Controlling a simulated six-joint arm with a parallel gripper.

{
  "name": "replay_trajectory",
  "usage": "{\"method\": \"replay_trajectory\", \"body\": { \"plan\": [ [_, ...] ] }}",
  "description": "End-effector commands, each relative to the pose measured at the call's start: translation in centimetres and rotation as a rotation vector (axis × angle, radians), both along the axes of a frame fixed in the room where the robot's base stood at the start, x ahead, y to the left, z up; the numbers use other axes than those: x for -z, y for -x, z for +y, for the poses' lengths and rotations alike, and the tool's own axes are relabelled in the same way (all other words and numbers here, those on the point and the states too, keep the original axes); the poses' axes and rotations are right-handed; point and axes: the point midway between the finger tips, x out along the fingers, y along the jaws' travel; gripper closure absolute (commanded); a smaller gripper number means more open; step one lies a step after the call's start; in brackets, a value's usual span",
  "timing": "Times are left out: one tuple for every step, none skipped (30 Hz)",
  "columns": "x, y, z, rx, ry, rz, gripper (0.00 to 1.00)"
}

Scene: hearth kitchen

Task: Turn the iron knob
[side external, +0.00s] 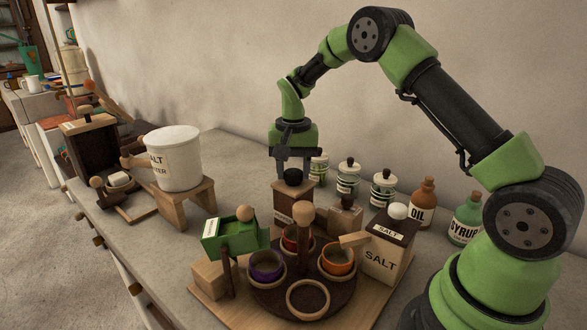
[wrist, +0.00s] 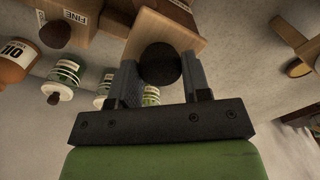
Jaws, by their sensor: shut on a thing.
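The iron knob (side external: 293,176) is a dark round knob on top of an upright wooden box (side external: 291,200) in the middle of the counter. In the side external view, my gripper (side external: 293,162) points down over the box, with its fingers at either side of the knob. In the wrist view, the dark knob (wrist: 160,63) sits between the two grey fingers of my gripper (wrist: 161,78), which is shut on it. The fingers hide part of the knob's sides, and I see no mark showing how far it is turned.
Striped jars (side external: 348,178), an oil bottle (side external: 422,203) and a syrup bottle (side external: 465,219) stand to the right. A salt box (side external: 387,248) and a round rack (side external: 262,296) with cups stand in front. A white salt bucket (side external: 174,160) is at left.

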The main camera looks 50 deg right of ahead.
Motion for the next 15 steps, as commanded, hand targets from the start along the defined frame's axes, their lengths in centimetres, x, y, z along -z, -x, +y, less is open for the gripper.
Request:
{"method": "replay_trajectory", "body": {
  "plan": [
    [-0.14,-0.01,0.02,0.043,-0.001,-0.001,0.8],
    [-0.14,-0.01,0.02,0.07,-0.001,-0.001,0.8],
    [-0.14,-0.02,0.03,0.106,-0.001,-0.001,0.8],
    [-0.15,-0.02,0.03,0.132,-0.001,-0.001,0.8],
    [-0.15,-0.02,0.03,0.158,-0.001,-0.001,0.8],
    [-0.15,-0.02,0.03,0.19,-0.001,-0.001,0.8],
    [-0.15,-0.02,0.03,0.214,-0.001,-0.001,0.8],
    [-0.15,-0.03,0.03,0.236,-0.001,-0.001,0.8],
    [-0.15,-0.03,0.03,0.264,-0.001,-0.001,0.8],
    [-0.15,-0.03,0.03,0.285,-0.001,-0.001,0.8],
    [-0.16,-0.03,0.03,0.304,-0.001,-0.001,0.8],
    [-0.16,-0.03,0.03,0.328,-0.001,0.0,0.8],
    [-0.16,-0.03,0.03,0.345,-0.001,0.0,0.8],
    [-0.16,-0.03,0.03,0.361,-0.001,0.0,0.8],
    [-0.16,-0.03,0.04,0.38,-0.001,0.0,0.8]
  ]
}}
